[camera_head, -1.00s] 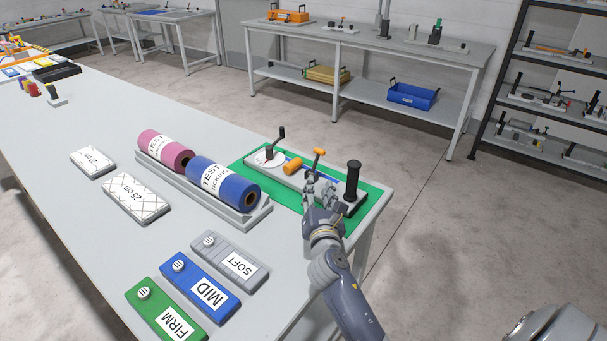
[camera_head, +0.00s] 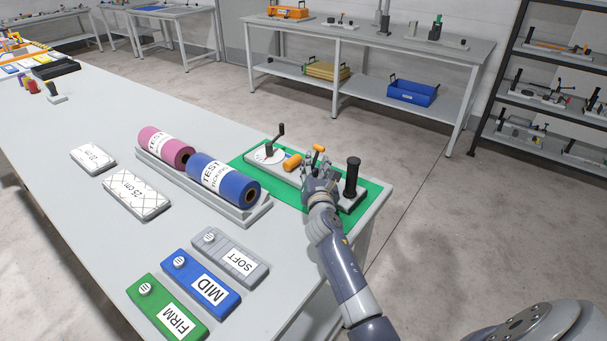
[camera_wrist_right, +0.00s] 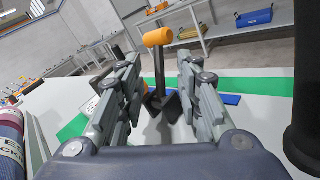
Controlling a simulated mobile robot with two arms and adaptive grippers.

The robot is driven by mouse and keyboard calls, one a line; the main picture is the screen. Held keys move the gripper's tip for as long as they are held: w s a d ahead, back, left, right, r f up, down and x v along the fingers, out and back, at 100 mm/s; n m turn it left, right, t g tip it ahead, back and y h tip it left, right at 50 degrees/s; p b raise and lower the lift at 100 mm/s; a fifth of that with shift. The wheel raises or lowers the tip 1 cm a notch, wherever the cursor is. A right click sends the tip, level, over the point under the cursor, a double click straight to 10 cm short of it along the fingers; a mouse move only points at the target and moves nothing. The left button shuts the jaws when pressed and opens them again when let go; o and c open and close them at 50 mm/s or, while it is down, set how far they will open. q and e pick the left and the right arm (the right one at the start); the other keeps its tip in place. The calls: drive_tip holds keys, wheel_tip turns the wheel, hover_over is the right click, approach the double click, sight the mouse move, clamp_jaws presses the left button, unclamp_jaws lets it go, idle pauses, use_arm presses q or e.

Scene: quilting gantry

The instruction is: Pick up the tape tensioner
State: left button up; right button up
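The tape tensioner (camera_head: 282,172) appears to be the pale-based device on the green mat (camera_head: 374,190) at the table's right end. It carries a black crank, an orange grip (camera_head: 292,162), a lever with an orange knob (camera_head: 319,148) and a black upright handle (camera_head: 352,177). My right gripper (camera_head: 311,170) is over its middle, hiding part of the base. In the right wrist view the gripper (camera_wrist_right: 158,75) is open, with the knobbed black lever (camera_wrist_right: 159,70) showing between its fingers; contact cannot be told. My left gripper is not in view.
Left of the mat, a grey tray (camera_head: 211,202) holds a pink roll (camera_head: 166,148) and a blue roll (camera_head: 222,178). SOFT, MID and FIRM blocks (camera_head: 200,287) lie nearer. Two white quilted pads (camera_head: 136,194) lie further left. A back table (camera_head: 375,42) stands across the aisle.

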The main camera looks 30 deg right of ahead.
clamp_jaws()
